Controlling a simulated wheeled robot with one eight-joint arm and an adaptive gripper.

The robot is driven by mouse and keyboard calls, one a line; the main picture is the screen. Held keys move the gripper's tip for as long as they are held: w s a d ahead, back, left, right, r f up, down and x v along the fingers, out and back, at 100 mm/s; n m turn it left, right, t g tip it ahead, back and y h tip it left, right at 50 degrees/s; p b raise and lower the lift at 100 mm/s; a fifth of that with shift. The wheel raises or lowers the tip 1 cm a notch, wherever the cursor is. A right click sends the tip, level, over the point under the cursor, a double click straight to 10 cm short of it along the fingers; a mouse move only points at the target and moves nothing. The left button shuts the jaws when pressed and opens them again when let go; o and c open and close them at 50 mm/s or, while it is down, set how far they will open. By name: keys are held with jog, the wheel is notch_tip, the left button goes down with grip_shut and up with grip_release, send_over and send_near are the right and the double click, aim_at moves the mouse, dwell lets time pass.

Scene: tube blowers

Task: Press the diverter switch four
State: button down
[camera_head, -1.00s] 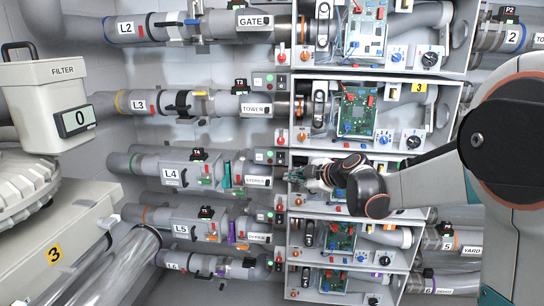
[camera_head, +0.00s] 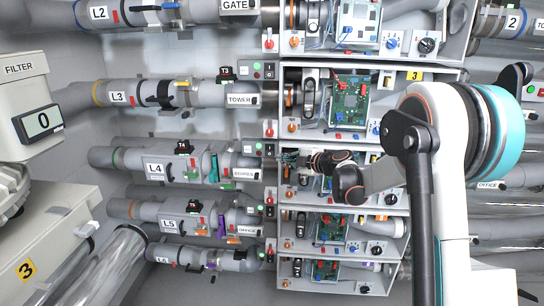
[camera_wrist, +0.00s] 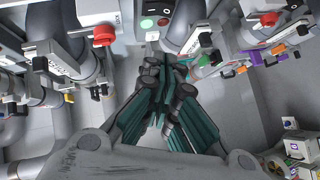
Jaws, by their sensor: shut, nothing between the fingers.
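The fourth row, labelled L4 (camera_head: 155,168), has a pipe with a black T4 tag (camera_head: 184,146). A small switch box (camera_head: 258,148) is at its right end. I cannot read which control is diverter switch four. My gripper (camera_head: 293,160) is at the front of the fourth cabinet, just right of that box, and partly blends into the parts behind. In the wrist view my gripper (camera_wrist: 165,62) is shut and empty, its dark fingertips together. A box with a green button (camera_wrist: 147,23) and a red button (camera_wrist: 163,22) shows just beyond the tips; contact cannot be told.
A red knob (camera_wrist: 104,28) and coloured clips flank the fingers. Open-fronted cabinets with green circuit boards (camera_head: 350,100) are stacked above and below my arm. The filter unit (camera_head: 28,110) stands at left. Clear pipes (camera_head: 105,268) run at lower left.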

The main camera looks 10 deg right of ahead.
aim_at(270, 151)
jog(key=w+d+b+x, duration=0.1)
jog(key=d+b+x, duration=0.1)
jog(key=x, duration=1)
jog(key=shift+w+f+b, duration=0.35)
jog(key=shift+f+b, duration=0.2)
jog(key=shift+b, duration=0.35)
